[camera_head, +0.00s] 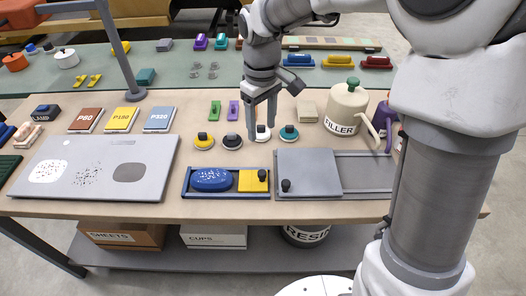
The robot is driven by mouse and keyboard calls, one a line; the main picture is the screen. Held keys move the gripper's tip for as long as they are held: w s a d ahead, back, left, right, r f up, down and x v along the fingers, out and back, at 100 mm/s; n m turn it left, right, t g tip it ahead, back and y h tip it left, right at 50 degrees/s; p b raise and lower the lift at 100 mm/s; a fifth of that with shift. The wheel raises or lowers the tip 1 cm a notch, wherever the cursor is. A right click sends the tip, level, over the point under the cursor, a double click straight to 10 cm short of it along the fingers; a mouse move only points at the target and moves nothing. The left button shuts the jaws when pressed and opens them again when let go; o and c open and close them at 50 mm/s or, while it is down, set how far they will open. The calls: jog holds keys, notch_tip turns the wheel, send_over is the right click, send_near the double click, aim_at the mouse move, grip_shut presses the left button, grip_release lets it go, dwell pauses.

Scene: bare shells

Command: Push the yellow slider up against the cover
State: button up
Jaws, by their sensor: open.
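The yellow slider (252,182) is a square block with a black knob, lying at the right end of a shallow dark blue tray (225,196). A blue speckled oval piece (211,180) lies left of it in the same tray. A flat grey cover plate (310,168) with a black knob at its lower left lies just right of the tray, at the left part of a grey railed frame (370,172). My gripper (261,132) points down behind the tray, with its fingers apart and nothing held. It is clear of the slider; its exact height is hard to tell.
Small knobbed discs (204,141) stand around my fingertips. A cream filler can (347,110) stands at the back right. A grey panel (95,168) with dark patches lies left of the tray. The table's front edge is close below the tray.

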aim_at(262, 172)
notch_tip(262, 172, down, 16)
jog(key=shift+f+b, duration=0.25)
jog(key=shift+b, duration=0.65)
jog(key=shift+c, duration=0.3)
grip_shut()
dwell(0.6)
